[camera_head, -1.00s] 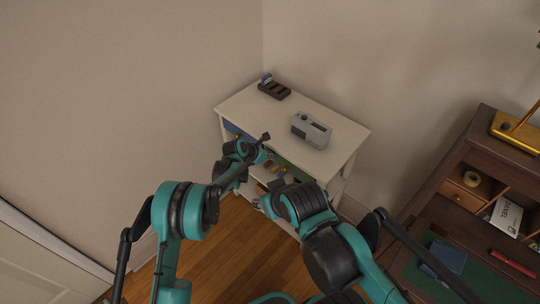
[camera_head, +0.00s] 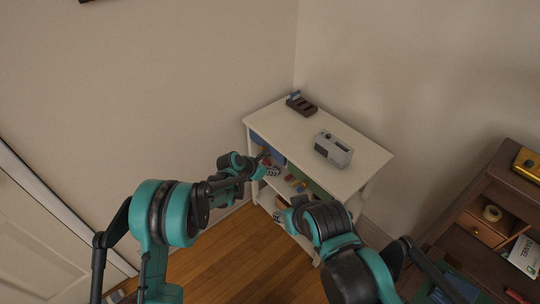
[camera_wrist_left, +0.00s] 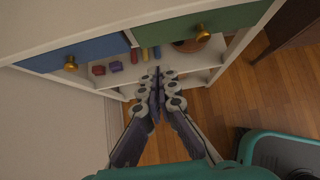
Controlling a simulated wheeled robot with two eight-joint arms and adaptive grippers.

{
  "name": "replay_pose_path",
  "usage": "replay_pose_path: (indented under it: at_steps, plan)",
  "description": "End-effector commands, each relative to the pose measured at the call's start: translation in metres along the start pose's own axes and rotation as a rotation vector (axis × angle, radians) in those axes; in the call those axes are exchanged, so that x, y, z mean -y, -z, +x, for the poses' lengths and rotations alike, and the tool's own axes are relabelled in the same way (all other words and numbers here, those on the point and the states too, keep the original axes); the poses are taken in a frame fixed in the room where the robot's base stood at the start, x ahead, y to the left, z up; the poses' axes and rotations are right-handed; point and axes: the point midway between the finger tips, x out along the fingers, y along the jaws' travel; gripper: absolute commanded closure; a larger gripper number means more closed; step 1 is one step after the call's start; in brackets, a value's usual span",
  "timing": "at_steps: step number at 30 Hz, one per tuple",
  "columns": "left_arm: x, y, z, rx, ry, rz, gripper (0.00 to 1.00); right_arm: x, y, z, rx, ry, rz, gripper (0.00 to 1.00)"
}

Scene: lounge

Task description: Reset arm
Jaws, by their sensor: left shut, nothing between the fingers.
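My left gripper (camera_wrist_left: 157,78) is shut and empty in the left wrist view, its fingers together in front of the shelves of a white cabinet. In the head view the left gripper (camera_head: 270,165) is at the cabinet's left front, partly hidden by its own wrist. My right arm comes in from the lower right of the head view. Its gripper end is near the cabinet's front, too hidden and small to tell its state. The white cabinet (camera_head: 366,150) has a blue drawer (camera_wrist_left: 88,55) and a green drawer (camera_wrist_left: 225,32), each with a brass knob.
A grey radio-like box (camera_head: 333,149) and a dark slotted holder (camera_head: 301,105) stand on the cabinet top. Several small coloured items lie on a shelf under the drawers. A brown desk (camera_head: 484,205) stands at the right. Wooden floor (camera_head: 233,250) is clear in front of the cabinet.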

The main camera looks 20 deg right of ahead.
Motion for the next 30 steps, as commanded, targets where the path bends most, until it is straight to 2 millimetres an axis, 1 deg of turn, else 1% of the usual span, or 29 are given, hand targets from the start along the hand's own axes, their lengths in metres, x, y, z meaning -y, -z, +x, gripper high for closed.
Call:
replay_pose_path:
  at_steps: [5,7,8,11,14,15,16,17,18,20,21,23,24,26,27,29,30]
  plan:
    - [0.0,0.001,-0.002,0.0,0.0,0.0,1.0,0.0,0.0,0.0,0.0,0.0,0.0,0.6]
    - [-0.001,0.0,-0.005,-0.002,-0.003,0.01,1.0,0.0,0.0,0.0,0.0,0.0,0.0,0.6]
    - [-0.002,-0.001,-0.009,-0.004,-0.007,0.021,1.0,0.0,0.0,0.0,0.0,0.0,0.0,0.6]
    - [-0.009,-0.004,-0.037,-0.02,-0.033,0.105,1.0,0.0,0.0,0.0,0.0,0.0,0.0,0.6]
    - [-0.019,-0.005,-0.085,-0.055,-0.075,0.257,1.0,0.0,0.0,0.0,0.0,0.0,0.0,0.6]
    - [-0.022,-0.004,-0.107,-0.075,-0.094,0.332,1.0,0.0,0.0,0.0,0.0,0.0,0.0,0.6]
    - [-0.023,-0.003,-0.125,-0.092,-0.106,0.39,1.0,0.0,0.0,0.0,0.0,0.0,0.0,0.6]
    - [-0.025,-0.001,-0.142,-0.109,-0.119,0.447,1.0,0.0,0.0,0.0,0.0,0.0,0.0,0.6]
    - [-0.025,0.001,-0.165,-0.134,-0.133,0.525,1.0,0.0,0.0,0.0,0.0,0.0,0.0,0.6]
    - [-0.025,0.007,-0.198,-0.174,-0.152,0.64,1.0,0.0,0.0,0.0,0.0,0.0,0.0,0.6]
    - [-0.024,0.012,-0.219,-0.204,-0.162,0.716,1.0,0.0,0.0,0.0,0.0,0.0,0.0,0.6]
    - [-0.02,0.021,-0.25,-0.25,-0.173,0.83,1.0,0.0,0.0,0.0,0.0,0.0,0.0,0.6]
    - [-0.016,0.028,-0.27,-0.282,-0.177,0.905,1.0,0.0,0.0,0.0,0.0,0.0,0.0,0.6]
    - [-0.009,0.04,-0.298,-0.332,-0.178,1.018,1.0,0.0,0.0,0.0,0.0,0.0,0.0,0.6]
    - [-0.003,0.049,-0.317,-0.367,-0.177,1.091,1.0,0.0,0.0,0.0,0.0,0.0,0.0,0.6]
    - [0.006,0.063,-0.342,-0.421,-0.169,1.202,1.0,0.0,0.0,0.0,0.0,0.0,0.0,0.6]
    - [0.013,0.073,-0.358,-0.46,-0.161,1.275,1.0,0.0,0.0,0.0,0.0,0.0,0.0,0.6]
